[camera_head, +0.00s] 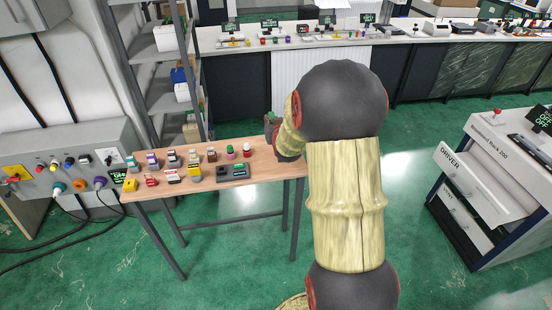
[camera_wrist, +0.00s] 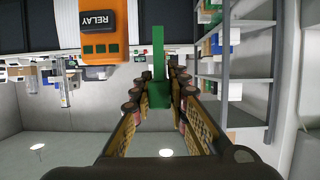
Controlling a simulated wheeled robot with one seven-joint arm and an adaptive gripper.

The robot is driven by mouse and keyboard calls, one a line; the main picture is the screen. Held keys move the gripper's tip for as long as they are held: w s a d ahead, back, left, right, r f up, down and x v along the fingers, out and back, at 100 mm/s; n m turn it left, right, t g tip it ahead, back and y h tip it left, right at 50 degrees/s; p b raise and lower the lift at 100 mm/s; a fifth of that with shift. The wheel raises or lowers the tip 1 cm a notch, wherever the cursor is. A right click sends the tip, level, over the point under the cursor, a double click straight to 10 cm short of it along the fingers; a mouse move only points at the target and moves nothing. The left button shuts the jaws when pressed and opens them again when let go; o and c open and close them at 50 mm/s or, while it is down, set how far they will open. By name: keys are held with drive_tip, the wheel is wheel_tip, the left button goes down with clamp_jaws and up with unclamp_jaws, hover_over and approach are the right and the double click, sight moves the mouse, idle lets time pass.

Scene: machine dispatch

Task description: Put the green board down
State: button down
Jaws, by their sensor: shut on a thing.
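My gripper (camera_wrist: 158,94) is shut on the green board (camera_wrist: 158,58) in the wrist view. The board stands between the two fingers, with a narrow part reaching out past their tips. The wooden table (camera_head: 270,161) lies below and left of my arm.
Several small coloured parts stand in rows on the table, beside a dark tray (camera_head: 222,178). An orange relay box (camera_wrist: 104,28) shows in the wrist view. A grey cabinet (camera_head: 490,185) stands at right, metal shelves (camera_head: 155,83) behind the table. The table's right end looks bare.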

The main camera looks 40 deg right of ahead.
wheel_tip(320, 180, down, 16)
drive_tip(key=b, duration=0.3)
drive_tip(key=shift+r+b, duration=0.1)
drive_tip(key=shift+b, duration=0.25)
drive_tip(key=shift+f, duration=0.2)
drive_tip(key=c, duration=1.8)
unclamp_jaws()
drive_tip(key=shift+o, duration=0.3)
drive_tip(key=shift+r, duration=0.15)
